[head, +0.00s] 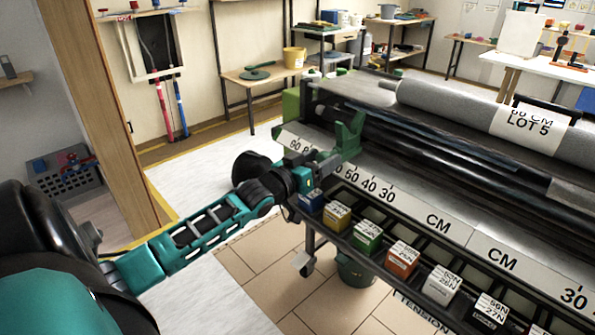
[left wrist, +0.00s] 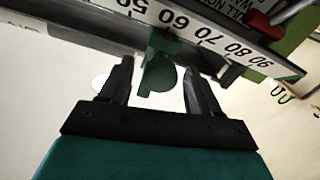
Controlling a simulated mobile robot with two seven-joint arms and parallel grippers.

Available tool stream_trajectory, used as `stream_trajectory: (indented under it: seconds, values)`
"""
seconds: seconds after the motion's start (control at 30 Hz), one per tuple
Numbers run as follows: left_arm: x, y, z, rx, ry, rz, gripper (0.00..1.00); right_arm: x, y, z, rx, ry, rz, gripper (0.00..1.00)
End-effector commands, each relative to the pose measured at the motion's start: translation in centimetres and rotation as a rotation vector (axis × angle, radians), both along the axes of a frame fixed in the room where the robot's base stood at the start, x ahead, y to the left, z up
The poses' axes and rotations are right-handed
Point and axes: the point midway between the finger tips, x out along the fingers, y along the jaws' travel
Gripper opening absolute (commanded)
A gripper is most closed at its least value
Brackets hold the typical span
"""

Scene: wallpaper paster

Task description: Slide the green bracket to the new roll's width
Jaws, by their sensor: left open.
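The green bracket (head: 347,137) stands at the left part of the machine's front rail, by the CM scale (head: 437,220). My left gripper (head: 318,162) is at the bracket, partly overlapping it in the head view. In the left wrist view the open fingers (left wrist: 158,72) lie on either side of the bracket's rounded green tab (left wrist: 159,76), with gaps visible. The bracket appears near the 60 to 70 marks there; its exact reading is unclear. The grey new roll (head: 450,104) lies on top with a label reading 60 CM LOT 5. My right gripper is not seen.
Several coloured labelled blocks (head: 402,257) line the ledge below the scale. A red part (left wrist: 262,24) is at the scale's 90 end. A green bucket (head: 355,272) stands under the machine. Pale floor is clear to the left.

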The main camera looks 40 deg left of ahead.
Motion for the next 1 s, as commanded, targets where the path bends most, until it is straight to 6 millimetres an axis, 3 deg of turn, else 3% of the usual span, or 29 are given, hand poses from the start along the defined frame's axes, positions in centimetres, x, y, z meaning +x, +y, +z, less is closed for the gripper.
stream_trajectory:
  seconds: [0.4,0.6,0.8,1.0]
  values:
    - [-6.7,0.3,0.1,0.001,0.004,0.001,0.62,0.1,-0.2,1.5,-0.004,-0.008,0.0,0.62]
    - [-9.6,0.4,0.1,0.001,0.003,0.001,0.62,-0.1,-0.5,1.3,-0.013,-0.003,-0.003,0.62]
    - [-11.3,0.5,0.1,0.001,0.001,0.002,0.62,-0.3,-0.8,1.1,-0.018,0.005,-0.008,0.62]
    - [-11.7,0.5,0.1,0.001,0.0,0.001,0.62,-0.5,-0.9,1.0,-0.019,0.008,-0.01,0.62]
